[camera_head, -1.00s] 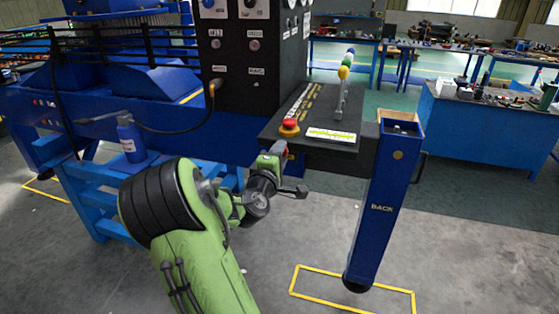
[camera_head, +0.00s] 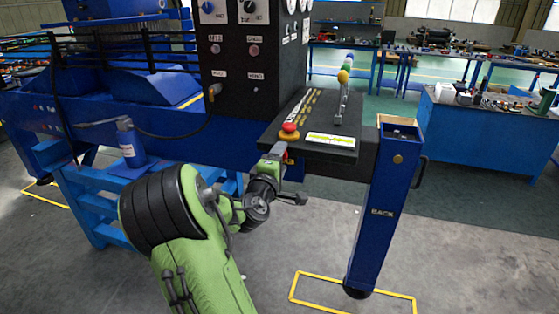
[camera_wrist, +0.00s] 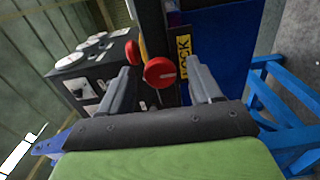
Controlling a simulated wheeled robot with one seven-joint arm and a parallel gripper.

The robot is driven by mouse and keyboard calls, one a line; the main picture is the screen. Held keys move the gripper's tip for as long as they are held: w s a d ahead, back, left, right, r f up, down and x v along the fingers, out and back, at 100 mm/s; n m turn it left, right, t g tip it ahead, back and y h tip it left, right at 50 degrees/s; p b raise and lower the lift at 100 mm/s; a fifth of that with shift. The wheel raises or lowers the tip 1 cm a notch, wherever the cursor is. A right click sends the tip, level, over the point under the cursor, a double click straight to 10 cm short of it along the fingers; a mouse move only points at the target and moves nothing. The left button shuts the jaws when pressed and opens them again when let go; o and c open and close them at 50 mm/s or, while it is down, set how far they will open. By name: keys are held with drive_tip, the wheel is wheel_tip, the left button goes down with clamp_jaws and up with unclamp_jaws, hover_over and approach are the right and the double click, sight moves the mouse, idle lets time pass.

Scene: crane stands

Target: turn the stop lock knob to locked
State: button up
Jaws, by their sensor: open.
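The stop lock knob (camera_wrist: 159,72) is a round red knob with a pale line on its face, in the wrist view. A yellow label reading LOCK (camera_wrist: 184,57) is beside it on the right. My gripper (camera_wrist: 161,66) is open, with one finger on each side of the knob. I cannot tell whether either finger touches it. In the head view my gripper (camera_head: 275,154) is at the front left edge of the dark control panel (camera_head: 330,138), just below the red mushroom button (camera_head: 289,127). The knob is hidden there.
The mushroom button also shows close behind the knob in the wrist view (camera_wrist: 130,52). A lever with a yellow ball (camera_head: 342,76) rises from the panel. A blue post (camera_head: 382,212) stands right of it. A blue bottle (camera_head: 130,143) stands at left.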

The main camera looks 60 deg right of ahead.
drive_tip(key=s+a+b, duration=0.2)
drive_tip(key=a+b, duration=0.5)
drive_tip(key=a, duration=0.8)
drive_tip(key=shift+s+a, duration=0.2)
drive_tip(key=shift+a, duration=0.1)
